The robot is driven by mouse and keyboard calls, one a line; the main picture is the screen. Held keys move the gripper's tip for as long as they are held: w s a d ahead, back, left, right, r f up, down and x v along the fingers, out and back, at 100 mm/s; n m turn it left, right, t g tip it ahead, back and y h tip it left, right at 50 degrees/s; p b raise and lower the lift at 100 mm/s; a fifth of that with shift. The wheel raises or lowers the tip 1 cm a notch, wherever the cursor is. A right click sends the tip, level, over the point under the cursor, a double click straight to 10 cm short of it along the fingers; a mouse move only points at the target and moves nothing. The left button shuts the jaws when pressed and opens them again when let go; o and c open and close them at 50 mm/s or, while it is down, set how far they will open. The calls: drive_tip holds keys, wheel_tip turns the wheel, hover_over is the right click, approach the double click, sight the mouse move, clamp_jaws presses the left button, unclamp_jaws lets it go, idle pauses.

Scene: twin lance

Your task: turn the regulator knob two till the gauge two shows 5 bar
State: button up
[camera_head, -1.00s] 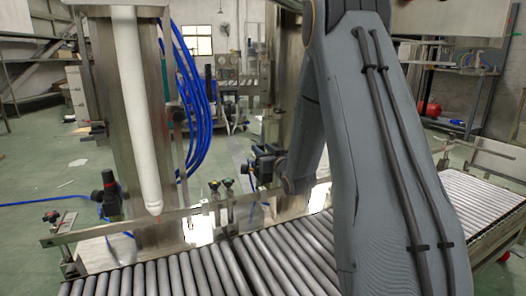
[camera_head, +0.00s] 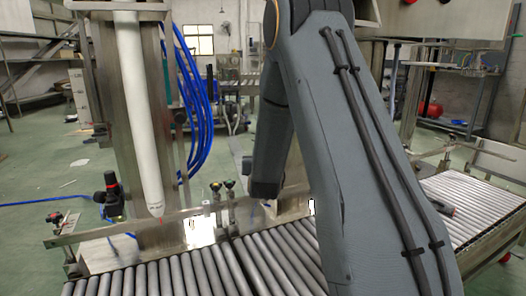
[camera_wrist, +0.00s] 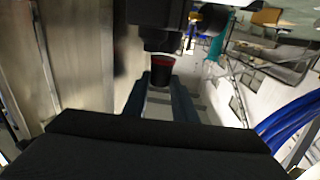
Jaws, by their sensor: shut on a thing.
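In the wrist view a black regulator knob (camera_wrist: 161,77) with a red ring hangs below a dark regulator body (camera_wrist: 162,28). My gripper (camera_wrist: 160,90) has its blue-grey fingers on either side of this knob and is shut on it. A dark rounded part (camera_wrist: 210,19) sits right of the body; I cannot tell whether it is a gauge. No gauge face or reading is visible. In the head view my arm hides my gripper and this regulator. Another black regulator (camera_head: 111,197) with a red ring stands at the left, away from my arm. No number labels are readable.
A roller conveyor (camera_head: 215,268) runs across the front. A white tube (camera_head: 135,110) stands before a steel column at the left, with blue hoses (camera_head: 195,110) beside it. A dark item (camera_head: 442,207) lies on the right conveyor. Steel surface (camera_wrist: 85,60) lies close left in the wrist view.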

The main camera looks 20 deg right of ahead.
drive_tip(key=shift+w+a+m+g+h+p, duration=0.1)
drive_tip(key=shift+a+m+g+h+p, duration=0.1)
drive_tip(key=shift+m+g+h, duration=0.3)
drive_tip(key=shift+w+a+m+g+h+p, duration=0.1)
drive_tip(key=shift+m+g+h+p, duration=0.1)
drive_tip(key=shift+m+h, duration=0.5)
drive_tip(key=shift+h, duration=0.4)
drive_tip(key=o, duration=0.8)
drive_tip(key=shift+p+v, duration=1.2)
drive_tip(key=shift+v, duration=2.75)
